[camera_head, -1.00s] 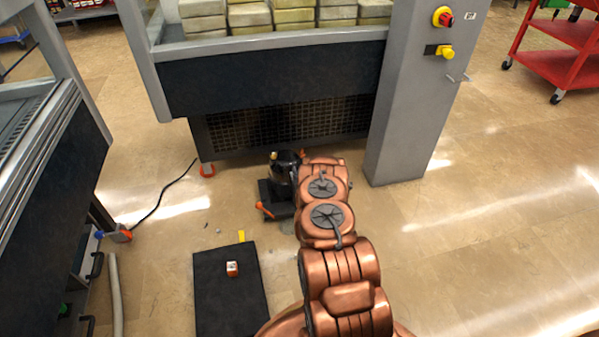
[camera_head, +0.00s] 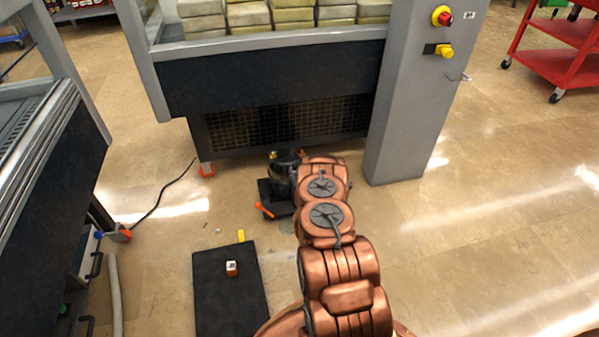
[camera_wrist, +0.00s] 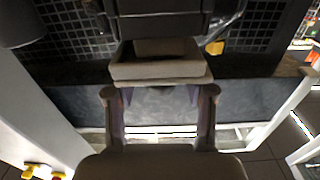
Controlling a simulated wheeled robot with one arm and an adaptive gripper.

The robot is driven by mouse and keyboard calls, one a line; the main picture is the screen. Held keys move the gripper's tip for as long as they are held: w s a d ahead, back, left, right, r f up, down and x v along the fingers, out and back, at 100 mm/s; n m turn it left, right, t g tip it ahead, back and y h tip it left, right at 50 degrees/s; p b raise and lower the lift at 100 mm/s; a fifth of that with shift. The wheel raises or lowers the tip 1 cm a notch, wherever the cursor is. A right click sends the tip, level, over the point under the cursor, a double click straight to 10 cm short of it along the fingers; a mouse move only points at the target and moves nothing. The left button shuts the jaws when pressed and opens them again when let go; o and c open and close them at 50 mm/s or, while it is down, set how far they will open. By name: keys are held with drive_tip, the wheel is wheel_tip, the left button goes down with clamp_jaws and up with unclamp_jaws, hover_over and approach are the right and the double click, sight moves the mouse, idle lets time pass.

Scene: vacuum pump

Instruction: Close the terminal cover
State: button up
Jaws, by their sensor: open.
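The vacuum pump (camera_head: 284,178) is a dark unit standing low on the floor in front of the big machine, partly hidden by my copper arm. In the wrist view, a grey box-shaped part (camera_wrist: 158,70), which looks like the terminal cover or its box, lies just beyond my fingertips. I cannot tell which it is, or how far the cover is closed. My gripper (camera_wrist: 159,95) is open, with one finger on each side below this part and nothing between them. Whether the fingertips touch it is unclear. The gripper is hidden in the head view.
A grey machine with a dark panel (camera_head: 270,78) overhangs behind the pump. A grey post (camera_head: 410,110) stands to its right. An orange-handled item (camera_head: 265,209) lies at the pump's front left. A black mat (camera_head: 225,310) with a small orange-white object (camera_head: 231,268) lies nearer.

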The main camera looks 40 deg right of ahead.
drive_tip(key=v, duration=1.2)
idle(0.5)
